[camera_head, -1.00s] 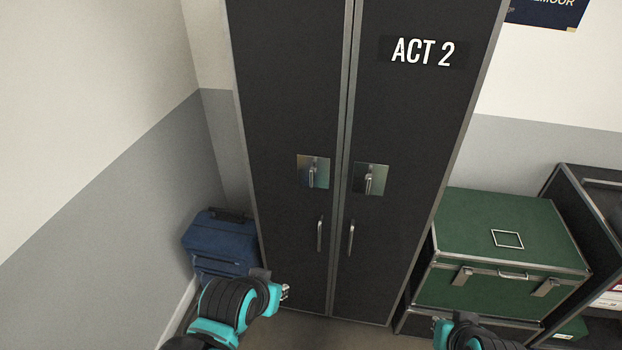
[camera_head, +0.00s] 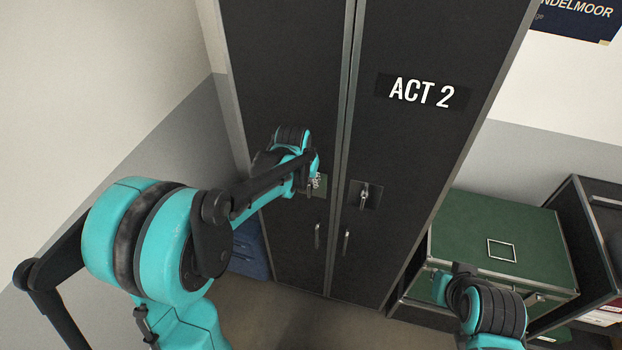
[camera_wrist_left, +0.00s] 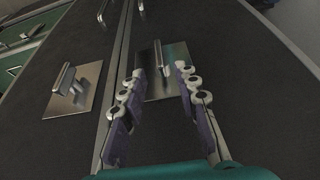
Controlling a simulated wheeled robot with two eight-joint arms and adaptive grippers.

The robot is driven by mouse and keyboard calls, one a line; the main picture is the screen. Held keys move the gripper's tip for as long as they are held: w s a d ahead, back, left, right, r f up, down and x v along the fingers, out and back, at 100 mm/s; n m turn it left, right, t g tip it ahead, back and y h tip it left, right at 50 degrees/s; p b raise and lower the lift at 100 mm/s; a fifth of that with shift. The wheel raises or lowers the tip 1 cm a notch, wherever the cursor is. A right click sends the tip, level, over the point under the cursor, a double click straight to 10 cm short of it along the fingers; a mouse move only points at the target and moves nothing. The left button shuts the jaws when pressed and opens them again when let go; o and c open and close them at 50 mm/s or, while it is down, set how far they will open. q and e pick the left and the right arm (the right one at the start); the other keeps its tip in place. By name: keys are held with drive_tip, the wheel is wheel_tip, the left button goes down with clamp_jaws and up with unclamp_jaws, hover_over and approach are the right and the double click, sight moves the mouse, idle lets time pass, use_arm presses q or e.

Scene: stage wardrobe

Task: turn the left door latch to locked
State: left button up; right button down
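The left door latch is a small metal lever (camera_wrist_left: 159,56) on a square plate (camera_wrist_left: 161,84) on the left cabinet door (camera_head: 285,80). The lever lies roughly along the height of the door. My left gripper (camera_wrist_left: 160,72) is open, with one finger on each side of the lever. I cannot tell whether either finger touches it. In the head view my left gripper (camera_head: 314,182) hides most of the left latch. The right door latch (camera_head: 365,195) is in plain view, its lever upright. My right gripper (camera_head: 440,287) is low at the right, its fingers unclear.
Two pull handles (camera_head: 317,236) hang below the latches, one per door. The right door (camera_head: 425,150) bears an "ACT 2" sign (camera_head: 421,92). A green case (camera_head: 485,225) stands at the right, and a blue case (camera_head: 247,252) is partly hidden behind my left arm.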

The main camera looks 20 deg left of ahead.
sight(310, 188)
use_arm(q)
drive_tip(key=b+x, duration=0.1)
drive_tip(key=x, duration=0.6)
drive_tip(key=shift+f, duration=0.15)
drive_tip(key=shift+c, duration=0.4)
clamp_jaws()
